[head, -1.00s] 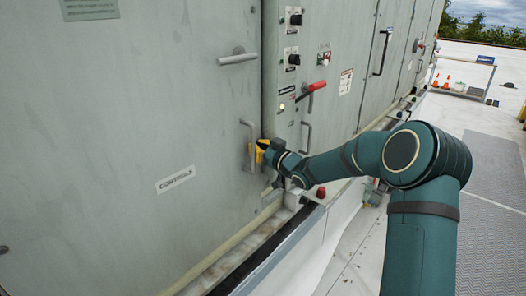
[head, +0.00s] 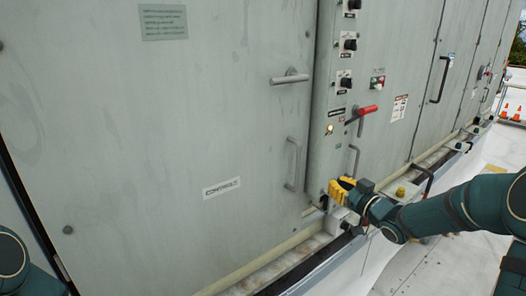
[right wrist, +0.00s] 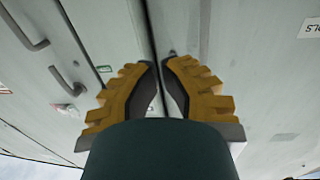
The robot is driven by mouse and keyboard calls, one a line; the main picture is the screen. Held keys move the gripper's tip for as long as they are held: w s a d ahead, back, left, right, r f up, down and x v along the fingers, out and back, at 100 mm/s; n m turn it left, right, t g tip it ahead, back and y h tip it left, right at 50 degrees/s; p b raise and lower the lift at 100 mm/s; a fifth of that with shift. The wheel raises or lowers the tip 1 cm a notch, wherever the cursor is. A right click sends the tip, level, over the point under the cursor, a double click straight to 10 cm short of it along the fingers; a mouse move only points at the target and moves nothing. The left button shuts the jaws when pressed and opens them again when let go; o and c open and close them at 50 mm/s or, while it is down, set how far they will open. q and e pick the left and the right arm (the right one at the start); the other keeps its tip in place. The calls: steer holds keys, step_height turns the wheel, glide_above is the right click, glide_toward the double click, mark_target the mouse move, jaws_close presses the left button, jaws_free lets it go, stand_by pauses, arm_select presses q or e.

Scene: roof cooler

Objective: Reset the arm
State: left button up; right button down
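My right gripper (head: 338,191) is in front of the lower part of the grey switch panel (head: 325,130). It is to the right of and below the left door's vertical handle (head: 293,165), apart from it. In the right wrist view its yellow fingers (right wrist: 160,66) stand with a narrow gap between them, and a panel seam shows through. Nothing is held; it looks open by a small amount. My right arm (head: 450,212) reaches in from the right, low and bent. Part of my left arm (head: 10,262) shows at the lower left; its gripper is out of view.
The left door (head: 150,130) carries a horizontal lever (head: 290,77) and a CONTROLS label (head: 221,188). A ledge runs below the cabinet. White roof (head: 425,265) lies at the lower right.

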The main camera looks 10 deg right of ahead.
steer(key=s+a+f+m+g+h, duration=0.1)
steer(key=s+a+f+m+g, duration=0.15)
steer(key=a+f, duration=0.6)
steer(key=s+a+f+m+g, duration=0.15)
steer(key=a+f+g, duration=0.3)
steer(key=f, duration=0.75)
steer(key=s+a+f+g, duration=0.3)
steer(key=s+a+f, duration=0.1)
steer(key=s, duration=0.3)
steer(key=s+a+f+g, duration=0.3)
steer(key=s+a+f, duration=0.2)
steer(key=s, duration=0.3)
steer(key=s+a+f+m+g, duration=0.1)
steer(key=s+a+f+g, duration=0.1)
steer(key=s+a+f, duration=0.2)
steer(key=s+f, duration=0.2)
steer(key=s, duration=0.1)
steer(key=shift+s+a+f+g, duration=0.2)
steer(key=shift+s+a+g, duration=0.05)
steer(key=shift+a+g, duration=0.15)
steer(key=shift+d, duration=0.1)
